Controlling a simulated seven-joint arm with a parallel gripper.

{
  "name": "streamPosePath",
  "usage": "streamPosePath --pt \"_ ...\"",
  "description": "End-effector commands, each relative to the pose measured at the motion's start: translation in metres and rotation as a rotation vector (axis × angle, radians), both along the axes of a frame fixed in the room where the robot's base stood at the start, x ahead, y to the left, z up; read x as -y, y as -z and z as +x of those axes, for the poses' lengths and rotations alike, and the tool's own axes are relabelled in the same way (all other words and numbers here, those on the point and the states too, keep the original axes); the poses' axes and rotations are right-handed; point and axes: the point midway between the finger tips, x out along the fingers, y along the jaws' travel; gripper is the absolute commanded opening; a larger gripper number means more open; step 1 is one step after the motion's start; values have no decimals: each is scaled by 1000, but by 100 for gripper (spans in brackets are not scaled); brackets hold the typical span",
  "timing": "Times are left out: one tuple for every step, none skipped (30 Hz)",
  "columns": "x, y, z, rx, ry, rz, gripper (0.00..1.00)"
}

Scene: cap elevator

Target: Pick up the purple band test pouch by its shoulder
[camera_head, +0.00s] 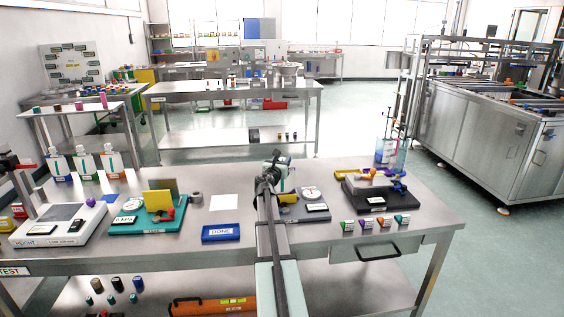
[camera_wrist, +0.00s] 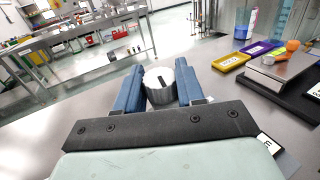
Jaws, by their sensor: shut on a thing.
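My gripper (camera_head: 272,168) is over the middle of the front bench, seen from behind in the head view. In the wrist view its two blue fingers (camera_wrist: 158,88) are closed on either side of a pale round cap (camera_wrist: 158,75) with a dark slot in its top. In the head view a white pouch (camera_head: 285,183) shows just past the gripper and appears upright. The cap seems to belong to this pouch. My arm and gripper hide most of its body, and I cannot make out a purple band.
A blue DONE tray (camera_head: 221,233) is left of my arm. A dark scale (camera_head: 376,192) and several small labelled boxes (camera_head: 364,225) are at right.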

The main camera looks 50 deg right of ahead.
Motion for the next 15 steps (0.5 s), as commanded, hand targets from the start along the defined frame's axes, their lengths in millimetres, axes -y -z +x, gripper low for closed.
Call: streamPosePath --pt "-3 -1 -3 -2 1 -1 0" --pt "-4 -1 -4 -2 1 -1 0" --pt "-5 -1 -5 -2 1 -1 0" --pt "-6 -1 -5 -2 1 -1 0" --pt "-6 -1 -6 -3 1 -1 0" --pt "-7 -1 -7 -3 1 -1 0" --pt "-8 -2 -8 -3 1 -1 0" --pt "-9 -2 -8 -3 1 -1 0" --pt "-10 -2 -9 -3 2 -1 0" --pt "-10 -2 -10 -3 2 -1 0" --pt "-11 -2 -10 -3 2 -1 0" --pt "-12 -2 -11 -3 2 -1 0" --pt "-13 -3 -12 -3 2 -1 0" --pt "-13 -3 -13 -3 2 -1 0" --pt "-14 -3 -14 -3 2 -1 0"
